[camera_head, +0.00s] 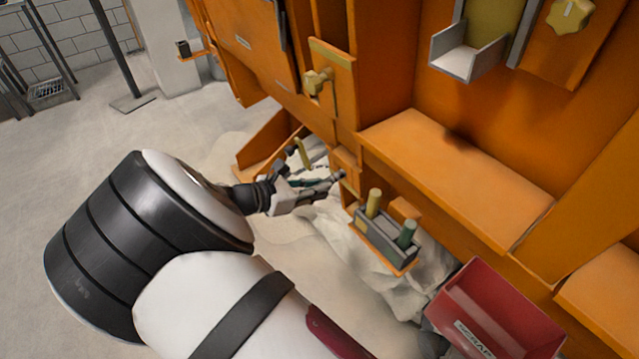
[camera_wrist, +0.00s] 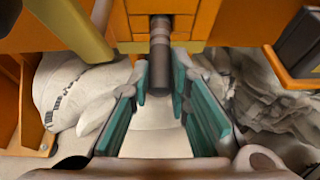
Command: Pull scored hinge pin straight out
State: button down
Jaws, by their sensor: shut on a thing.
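The hinge pin (camera_wrist: 160,52) is a dark grey cylinder with a darker band near its top. In the wrist view its upper end meets a slot in the orange frame (camera_wrist: 186,25), and its lower end lies between the teal finger pads. My gripper (camera_wrist: 160,85) is shut on the pin, one pad on each side. In the head view my gripper (camera_head: 332,182) reaches the lower edge of the orange machine (camera_head: 395,60). The pin is too small there to tell its score mark or how deep it sits.
A grey holder (camera_head: 385,245) with a yellow and a green peg sits just right of my gripper. A red bin (camera_head: 500,310) stands at the lower right. Pale crumpled sacks (camera_wrist: 75,85) lie below the machine. An orange ledge (camera_head: 455,170) juts out above the holder. Open floor (camera_head: 60,180) is at left.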

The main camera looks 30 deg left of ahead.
jog(key=shift+s, duration=0.1)
dwell(0.3)
jog(key=shift+s+a+f, duration=0.15)
jog(key=shift+s+a, duration=0.15)
jog(key=shift+s, duration=0.35)
jog(key=shift+s+a+f, duration=0.1)
jog(key=shift+s+a, duration=0.15)
jog(key=shift+s, duration=0.35)
jog(key=shift+s+a, duration=0.1)
jog(key=shift+s+a+f+p, duration=0.15)
jog(key=shift+s+a, duration=0.1)
jog(key=shift+s, duration=0.4)
jog(key=shift+s+a+f+p, duration=0.15)
jog(key=shift+s+a, duration=0.1)
jog(key=shift+s, duration=0.4)
jog(key=shift+s+a+f, duration=0.15)
jog(key=shift+s+a, duration=0.15)
jog(key=shift+s, duration=0.4)
jog(key=shift+s+a+f, duration=0.1)
jog(key=shift+s+a, duration=0.15)
jog(key=shift+s, duration=0.4)
